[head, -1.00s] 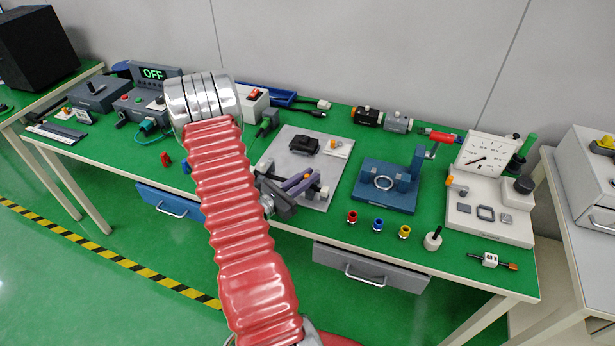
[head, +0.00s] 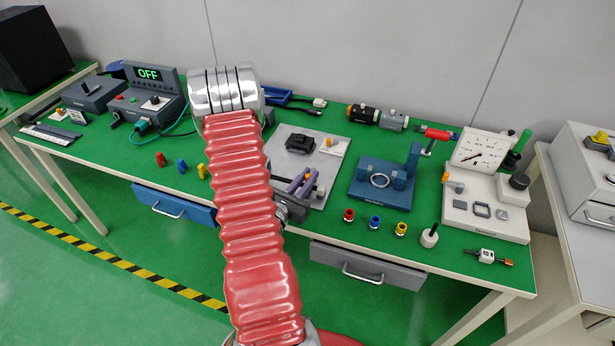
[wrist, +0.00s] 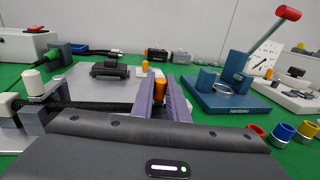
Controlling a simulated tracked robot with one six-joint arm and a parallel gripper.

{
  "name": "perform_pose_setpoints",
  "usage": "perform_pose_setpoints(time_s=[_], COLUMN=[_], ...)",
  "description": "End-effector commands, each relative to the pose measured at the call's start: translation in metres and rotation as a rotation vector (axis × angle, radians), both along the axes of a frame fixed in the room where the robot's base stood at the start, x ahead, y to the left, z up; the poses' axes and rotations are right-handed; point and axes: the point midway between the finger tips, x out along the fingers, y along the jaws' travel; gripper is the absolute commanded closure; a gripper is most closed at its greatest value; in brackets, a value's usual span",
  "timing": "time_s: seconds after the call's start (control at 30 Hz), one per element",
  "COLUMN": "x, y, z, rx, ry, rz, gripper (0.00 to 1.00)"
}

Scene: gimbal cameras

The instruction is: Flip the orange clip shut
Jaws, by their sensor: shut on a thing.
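The orange clip (wrist: 160,84) shows in the wrist view as a small upright orange piece between the two purple fingers of my gripper (wrist: 161,92). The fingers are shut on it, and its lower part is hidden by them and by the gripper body. In the head view my gripper (head: 301,181) is low over the front of the grey plate (head: 335,155), just right of my red arm sleeve. The clip is too small and covered there to make out its angle.
A black block (head: 299,143) and a white block with an orange top (head: 331,146) stand on the plate's back part. The blue press stand (head: 382,186) is close on the right. Red, blue and yellow rings (head: 374,222) lie at the bench's front.

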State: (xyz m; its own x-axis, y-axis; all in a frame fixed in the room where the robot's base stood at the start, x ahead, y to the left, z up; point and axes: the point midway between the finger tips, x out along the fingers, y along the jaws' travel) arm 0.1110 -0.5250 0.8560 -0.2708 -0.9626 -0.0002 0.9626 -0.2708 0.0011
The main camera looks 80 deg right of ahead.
Motion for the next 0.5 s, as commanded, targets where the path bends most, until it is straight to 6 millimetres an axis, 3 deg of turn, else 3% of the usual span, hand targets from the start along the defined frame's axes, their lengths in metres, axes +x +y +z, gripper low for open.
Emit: perform_pose_setpoints(time_s=[0.2, 0.23, 0.5], x=[-0.0008, -0.0008, -0.0005], y=[0.0004, 0.0005, 0.0007], z=[0.0010, 0.0010, 0.0003], rx=[-0.003, -0.003, -0.001], ry=[0.001, 0.002, 0.001], rz=[-0.003, -0.003, -0.003], gripper=[1.00, 0.84, 0.68])
